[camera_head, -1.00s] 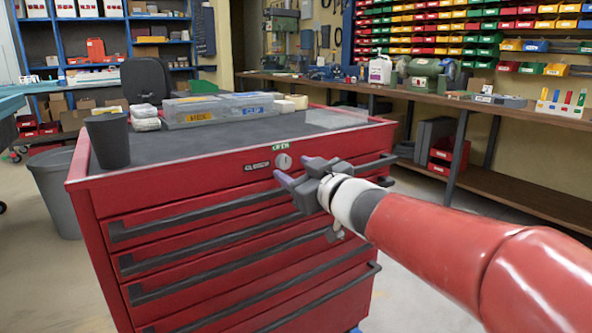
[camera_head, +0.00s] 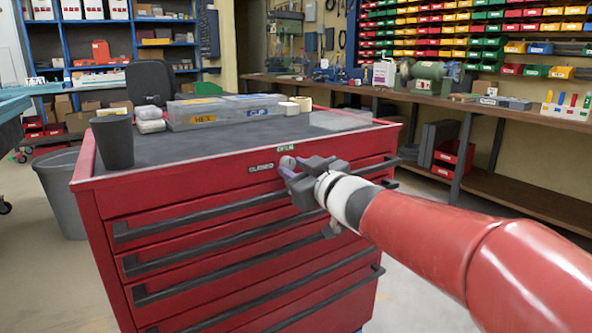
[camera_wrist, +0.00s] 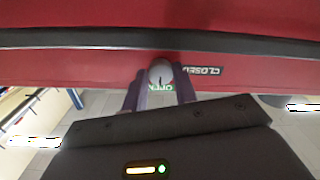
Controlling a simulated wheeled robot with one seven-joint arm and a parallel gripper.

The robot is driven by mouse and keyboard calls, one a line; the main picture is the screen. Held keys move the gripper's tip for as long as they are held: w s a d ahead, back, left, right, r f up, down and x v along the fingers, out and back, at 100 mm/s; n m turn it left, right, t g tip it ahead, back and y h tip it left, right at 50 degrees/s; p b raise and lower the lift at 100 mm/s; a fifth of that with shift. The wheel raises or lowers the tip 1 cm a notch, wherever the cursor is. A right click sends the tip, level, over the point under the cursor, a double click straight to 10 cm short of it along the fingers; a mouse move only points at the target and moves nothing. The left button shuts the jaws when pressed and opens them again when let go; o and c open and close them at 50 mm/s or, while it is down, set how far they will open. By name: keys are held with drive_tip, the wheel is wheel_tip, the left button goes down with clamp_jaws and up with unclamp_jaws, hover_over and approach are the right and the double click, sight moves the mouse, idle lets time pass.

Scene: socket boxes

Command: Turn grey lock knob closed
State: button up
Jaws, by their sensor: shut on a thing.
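The grey lock knob (camera_head: 287,162) is on the front of the red tool cabinet (camera_head: 220,185), just below its top edge. A green OPEN label (camera_head: 287,148) is above the knob and a dark CLOSED label (camera_head: 261,168) is to its left. In the wrist view the knob (camera_wrist: 160,73) sits between the two fingers of my gripper (camera_wrist: 160,88), with the CLOSED label (camera_wrist: 203,71) to the right. My gripper also shows in the head view (camera_head: 288,173), its fingers shut around the knob. A dark mark on the knob's face points toward the OPEN label.
Dark drawer handles (camera_head: 220,212) stick out from the cabinet front below the knob. On the cabinet top are a dark cup (camera_head: 113,141), clear organizer boxes (camera_head: 220,108) and tape rolls (camera_head: 297,103). A grey bin (camera_head: 62,190) stands at the left.

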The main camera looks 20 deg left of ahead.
drive_tip(key=n+b, duration=0.1)
drive_tip(key=n, duration=0.3)
drive_tip(key=n+b, duration=0.1)
drive_tip(key=n, duration=0.3)
drive_tip(key=shift+d+n, duration=0.1)
drive_tip(key=shift+n, duration=0.2)
drive_tip(key=n+b, duration=0.2)
drive_tip(key=n, duration=0.2)
drive_tip(key=shift+n, duration=0.3)
drive_tip(key=n+b, duration=0.1)
drive_tip(key=n, duration=0.3)
drive_tip(key=shift+n, duration=0.3)
drive_tip(key=shift+b, duration=0.3)
drive_tip(key=o, duration=1)
drive_tip(key=shift+r, duration=0.1)
